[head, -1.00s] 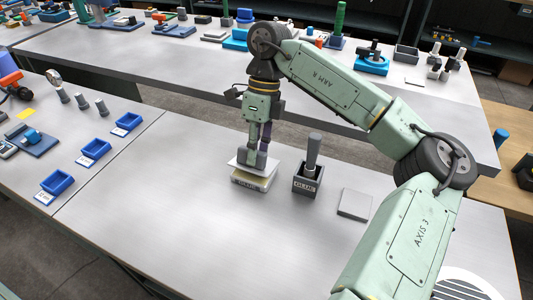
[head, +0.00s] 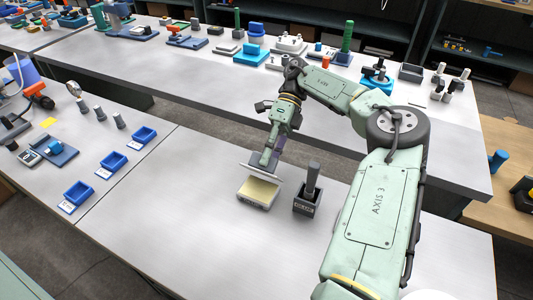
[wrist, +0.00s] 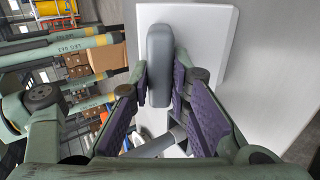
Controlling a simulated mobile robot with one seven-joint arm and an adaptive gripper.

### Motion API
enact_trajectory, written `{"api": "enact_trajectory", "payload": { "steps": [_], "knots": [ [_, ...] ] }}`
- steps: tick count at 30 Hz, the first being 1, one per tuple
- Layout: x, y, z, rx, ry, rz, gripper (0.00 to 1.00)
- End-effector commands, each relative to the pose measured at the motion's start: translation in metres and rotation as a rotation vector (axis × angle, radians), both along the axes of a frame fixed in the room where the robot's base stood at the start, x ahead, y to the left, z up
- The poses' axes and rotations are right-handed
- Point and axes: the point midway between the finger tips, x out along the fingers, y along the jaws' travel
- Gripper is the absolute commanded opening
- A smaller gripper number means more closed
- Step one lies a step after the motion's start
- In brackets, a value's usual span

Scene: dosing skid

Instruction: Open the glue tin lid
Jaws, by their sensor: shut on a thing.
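The glue tin (head: 257,194) is a low square box on the near bench, with its pale yellow inside showing from above. Its flat light-grey lid (head: 250,168) is off the tin, tilted and held just above its back edge. My gripper (head: 267,160) is shut on the lid's upright grey handle. In the wrist view the handle (wrist: 160,65) sits between the purple finger pads of my gripper (wrist: 160,95), with the pale lid plate (wrist: 208,45) beyond it.
A dark square pot (head: 306,205) with an upright grey handle stands close to the tin's right. Blue trays (head: 77,193) stand on the left bench. The near bench in front of the tin is clear. My arm covers part of the bench at right.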

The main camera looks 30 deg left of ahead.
Motion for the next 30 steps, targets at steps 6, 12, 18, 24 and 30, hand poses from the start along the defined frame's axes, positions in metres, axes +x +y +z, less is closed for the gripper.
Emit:
{"api": "enact_trajectory", "payload": {
  "steps": [6,12,18,24,30],
  "knots": [
    [0.0044,0.0006,0.0013,-0.003,0.056,0.001,0.00],
    [0.0061,0.0008,0.0001,-0.001,0.084,0.001,0.00],
    [0.0063,0.0006,0.0000,0.001,0.094,0.001,0.00],
    [0.0063,0.0005,-0.0003,0.001,0.095,0.002,0.00],
    [0.0062,0.0004,-0.0005,0.001,0.094,0.002,0.24]
  ]
}}
